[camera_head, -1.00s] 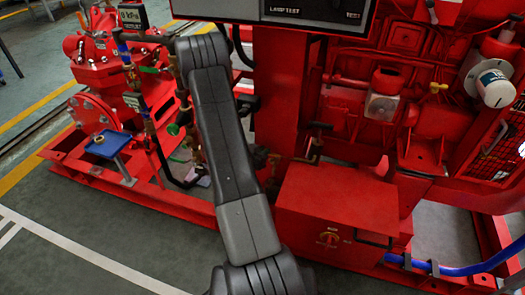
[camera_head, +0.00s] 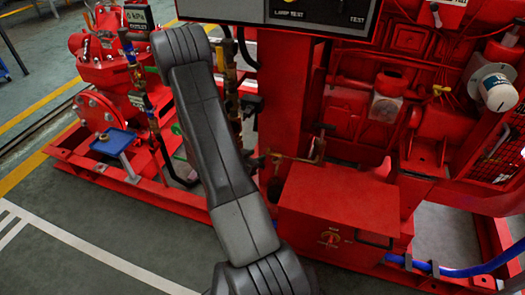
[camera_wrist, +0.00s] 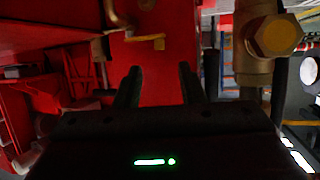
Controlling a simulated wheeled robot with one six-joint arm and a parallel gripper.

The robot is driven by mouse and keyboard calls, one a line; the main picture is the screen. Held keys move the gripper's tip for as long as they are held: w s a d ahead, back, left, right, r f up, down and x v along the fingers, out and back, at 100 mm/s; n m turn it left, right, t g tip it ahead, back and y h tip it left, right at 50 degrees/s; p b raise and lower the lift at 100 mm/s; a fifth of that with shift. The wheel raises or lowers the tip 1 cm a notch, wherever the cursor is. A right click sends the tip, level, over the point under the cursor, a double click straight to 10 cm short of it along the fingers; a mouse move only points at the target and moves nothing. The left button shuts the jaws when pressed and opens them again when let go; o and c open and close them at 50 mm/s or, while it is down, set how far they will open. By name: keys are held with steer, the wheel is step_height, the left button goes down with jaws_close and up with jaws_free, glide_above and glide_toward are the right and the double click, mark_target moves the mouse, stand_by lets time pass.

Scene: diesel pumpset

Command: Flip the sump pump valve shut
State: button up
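A small yellow lever (camera_wrist: 147,38) shows in the wrist view against a red surface, beside a curved copper pipe (camera_wrist: 117,14); it looks like the sump pump valve handle, but no label is readable. In the head view a brass-coloured fitting (camera_head: 277,158) with a thin pipe sits above the red box; I cannot tell surely whether it is the same valve. My gripper (camera_wrist: 159,84) is open and empty, its two dark fingers pointing toward the yellow lever and apart from it. In the head view my gripper is hidden behind my arm.
A red box (camera_head: 335,205) with a rotary switch stands low beside my arm. A large brass fitting (camera_wrist: 272,37) is at right in the wrist view. Another yellow handle (camera_head: 441,90) is on the engine. Grey floor (camera_head: 75,235) is free at lower left.

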mark_target(274, 153)
steer(key=v, duration=0.6)
steer(key=shift+s+p, duration=0.15)
steer(key=shift+p, duration=0.25)
steer(key=b+x, duration=0.2)
steer(key=x, duration=1.1)
steer(key=shift+w+d+b, duration=0.2)
steer(key=shift+w+b, duration=0.1)
steer(key=shift+b, duration=0.1)
